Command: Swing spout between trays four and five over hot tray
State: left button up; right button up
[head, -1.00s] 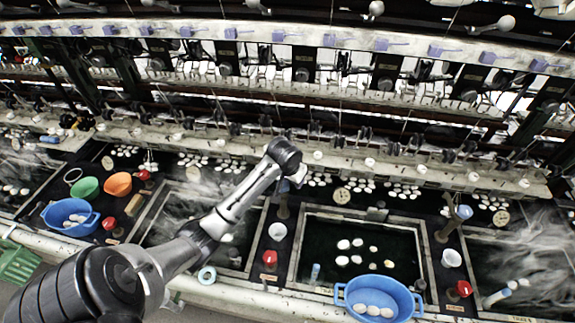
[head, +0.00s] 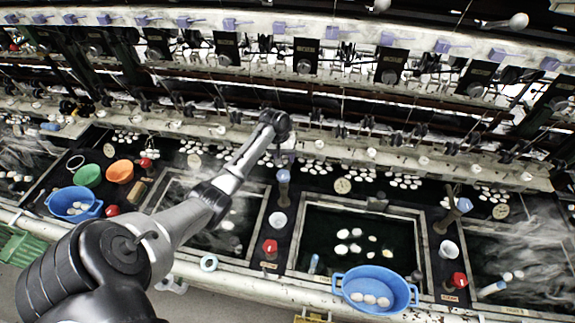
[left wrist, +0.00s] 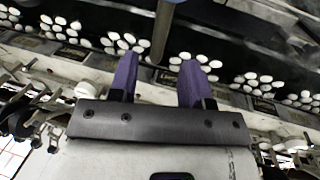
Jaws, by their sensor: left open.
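A spout post with a pale blue top (head: 283,188) stands on the strip between the steaming left tray (head: 262,225) and the dark middle tray (head: 297,245). A second blue-topped spout (head: 455,212) stands between the middle tray and the steaming right tray (head: 480,240). Tray numbers are too small to read surely. My left gripper (head: 279,152) is just behind the first spout, mostly hidden by its wrist. In the left wrist view its purple fingers (left wrist: 158,80) are open, with a brown post (left wrist: 163,30) ahead between them, apparently not gripped. My right gripper is not visible.
A blue basin of cocoons (head: 375,275) sits at the middle tray's front edge. White cups (head: 278,219) and red-topped knobs (head: 270,247) stand on the strips. Green (head: 88,175) and orange (head: 119,171) bowls lie left. The reeling machinery rises behind.

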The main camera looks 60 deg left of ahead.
aim_at(288, 167)
pick_arm(q)
jog(key=shift+w+d+f, duration=0.1)
jog(key=shift+w+f, duration=0.05)
jog(key=shift+f, duration=0.7)
jog(key=shift+w+d+f, duration=0.1)
jog(key=shift+d+f, duration=0.05)
jog(key=shift+f, duration=0.65)
jog(key=shift+w+d+f, duration=0.1)
jog(key=shift+w+f, duration=0.05)
jog(key=shift+f, duration=0.7)
grip_shut()
